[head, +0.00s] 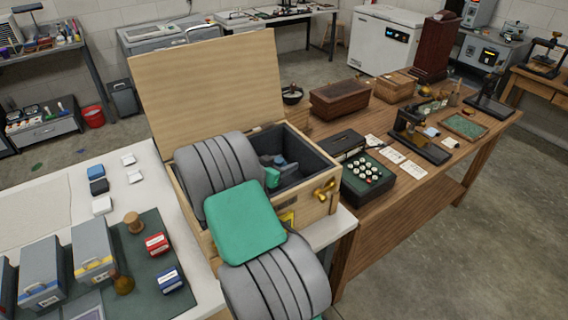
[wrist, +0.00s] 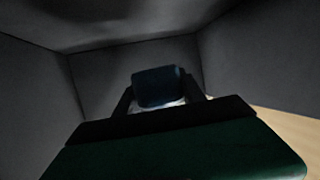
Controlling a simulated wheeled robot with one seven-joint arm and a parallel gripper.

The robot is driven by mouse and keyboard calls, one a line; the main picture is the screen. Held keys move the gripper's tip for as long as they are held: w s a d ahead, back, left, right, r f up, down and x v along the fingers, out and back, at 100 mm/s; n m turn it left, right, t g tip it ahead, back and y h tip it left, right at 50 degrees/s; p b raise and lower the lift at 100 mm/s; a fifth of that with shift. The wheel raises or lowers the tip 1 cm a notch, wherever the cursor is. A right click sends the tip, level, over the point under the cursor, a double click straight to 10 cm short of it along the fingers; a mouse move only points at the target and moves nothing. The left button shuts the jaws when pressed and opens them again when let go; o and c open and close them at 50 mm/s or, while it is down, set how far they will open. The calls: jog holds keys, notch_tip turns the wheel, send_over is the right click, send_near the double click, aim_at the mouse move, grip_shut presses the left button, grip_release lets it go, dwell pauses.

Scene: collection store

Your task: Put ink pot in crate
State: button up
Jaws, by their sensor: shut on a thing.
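The crate (head: 312,212) is a pale wooden box with a dark grey lining, a brass latch and its lid (head: 205,85) standing open. My arm reaches over the near side, and my gripper (head: 279,164) is inside the crate's opening. In the wrist view my gripper (wrist: 160,92) is shut on the ink pot (wrist: 158,84), which shows a dark blue top and a pale lower part. Grey lined walls surround it there. In the head view the pot is mostly hidden by the gripper. I cannot tell whether it touches the crate floor.
Small blue, dark and white items (head: 97,172) lie on the white table left of the crate. A green mat (head: 150,262) holds red and blue boxes and a cork. A black keyed device (head: 368,180) stands close right of the crate on a wooden bench.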

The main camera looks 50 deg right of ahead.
jog(key=shift+f+b, duration=0.5)
jog(key=shift+b, duration=0.1)
jog(key=o, duration=1.5)
jog(key=shift+r+p, duration=0.7)
jog(key=shift+p, duration=0.1)
jog(key=shift+a+r, duration=0.15)
jog(key=shift+a, duration=0.2)
jog(key=b+v, duration=0.3)
jog(key=v, duration=0.8)
jog(key=shift+b, duration=0.3)
jog(key=shift+a, duration=0.15)
